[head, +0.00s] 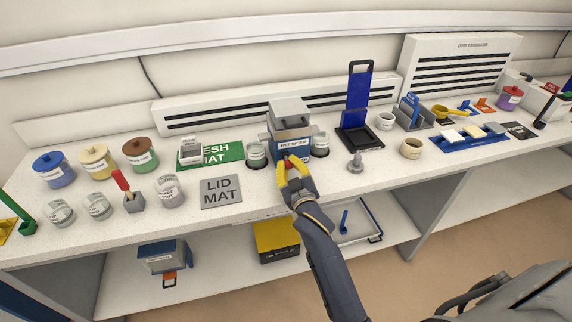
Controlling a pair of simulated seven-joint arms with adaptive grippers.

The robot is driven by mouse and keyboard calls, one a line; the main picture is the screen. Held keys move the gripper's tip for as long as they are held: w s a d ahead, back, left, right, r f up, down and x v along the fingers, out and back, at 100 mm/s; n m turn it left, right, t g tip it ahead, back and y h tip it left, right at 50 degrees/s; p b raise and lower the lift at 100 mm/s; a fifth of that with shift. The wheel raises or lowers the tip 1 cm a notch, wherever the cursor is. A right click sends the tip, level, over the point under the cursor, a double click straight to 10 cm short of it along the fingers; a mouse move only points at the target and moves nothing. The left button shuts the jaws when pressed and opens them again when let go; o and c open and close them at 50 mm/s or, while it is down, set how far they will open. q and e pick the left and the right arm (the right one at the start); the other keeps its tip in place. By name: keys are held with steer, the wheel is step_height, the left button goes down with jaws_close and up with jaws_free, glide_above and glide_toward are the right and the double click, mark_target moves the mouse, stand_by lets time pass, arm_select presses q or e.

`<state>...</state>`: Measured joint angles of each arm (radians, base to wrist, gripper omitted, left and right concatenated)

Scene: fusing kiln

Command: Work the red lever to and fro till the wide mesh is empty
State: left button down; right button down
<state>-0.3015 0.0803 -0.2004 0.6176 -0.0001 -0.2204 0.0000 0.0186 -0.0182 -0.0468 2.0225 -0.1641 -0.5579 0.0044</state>
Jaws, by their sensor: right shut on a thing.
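The grey and blue sifter (291,120) stands upright at the middle of the bench, with a white label on its front. My right gripper (291,167), with yellow fingers, is at the front of the sifter, below the label. It is shut on the red lever (285,159), of which only a small red bit shows between the fingers. The wide mesh cannot be made out, so its contents are hidden. My left gripper is not in view.
Small jars stand close on both sides of the sifter, the left one (256,155) and the right one (320,145). A grey lid mat (221,192) lies at front left, a green mesh mat (229,152) behind it. A blue upright plate (358,97) stands to the right.

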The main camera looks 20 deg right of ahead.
steer(key=c, duration=1.3)
jaws_free()
steer(key=shift+a+f, duration=0.2)
steer(key=shift+f, duration=0.35)
steer(key=shift+c, duration=0.2)
steer(key=shift+o, duration=0.9)
steer(key=shift+d+r, duration=0.1)
steer(key=shift+r, duration=0.15)
steer(key=s+a, duration=0.1)
steer(key=s, duration=1.1)
steer(key=shift+a, duration=0.1)
